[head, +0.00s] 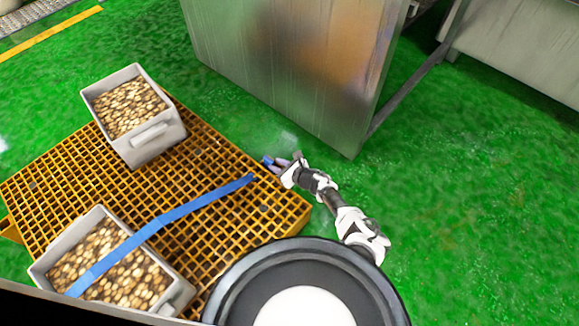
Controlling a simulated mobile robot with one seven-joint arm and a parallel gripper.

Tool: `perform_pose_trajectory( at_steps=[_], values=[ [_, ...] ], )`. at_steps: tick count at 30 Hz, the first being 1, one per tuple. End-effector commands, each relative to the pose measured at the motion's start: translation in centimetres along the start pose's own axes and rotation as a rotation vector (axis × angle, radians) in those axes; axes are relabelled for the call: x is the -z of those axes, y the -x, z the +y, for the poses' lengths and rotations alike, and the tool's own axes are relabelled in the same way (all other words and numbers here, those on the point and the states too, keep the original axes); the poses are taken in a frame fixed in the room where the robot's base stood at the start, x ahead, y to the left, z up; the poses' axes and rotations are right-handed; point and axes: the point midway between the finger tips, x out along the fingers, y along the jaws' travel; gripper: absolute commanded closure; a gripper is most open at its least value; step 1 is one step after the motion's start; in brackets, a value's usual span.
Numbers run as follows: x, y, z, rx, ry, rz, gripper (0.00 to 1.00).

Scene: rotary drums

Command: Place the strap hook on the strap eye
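A blue strap (160,222) runs from the lower left crate across the yellow grating to a free-looking end near the grating's right corner. My gripper (271,164) is just past that end, above the grating's right edge, pointing left. A small blue-purple patch shows at its fingertips; I cannot tell whether it is a held hook or part of the fingers. The strap's visible end and the gripper look slightly apart in the picture. The strap hook and strap eye are too small to make out.
A yellow grated platform (215,160) carries two grey crates of round brown-and-white pieces, one at the back (160,134) and one in front (180,296). A large metal cabinet (290,60) stands behind my gripper. The green floor (480,200) at right is clear.

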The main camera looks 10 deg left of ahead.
Motion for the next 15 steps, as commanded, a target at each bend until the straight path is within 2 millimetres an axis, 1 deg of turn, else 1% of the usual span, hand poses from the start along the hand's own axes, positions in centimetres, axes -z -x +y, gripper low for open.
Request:
perform_pose_trajectory(
  at_steps=[1,6,9,15],
  values=[
    [-0.5,1.3,0.0,0.002,-0.002,-0.002,0.75],
    [-0.4,4.1,-0.1,0.002,-0.002,-0.001,0.75],
    [-0.3,5.3,0.0,0.002,-0.001,-0.001,0.75],
    [-0.1,6.8,0.0,0.000,0.000,-0.001,0.75]
  ],
)
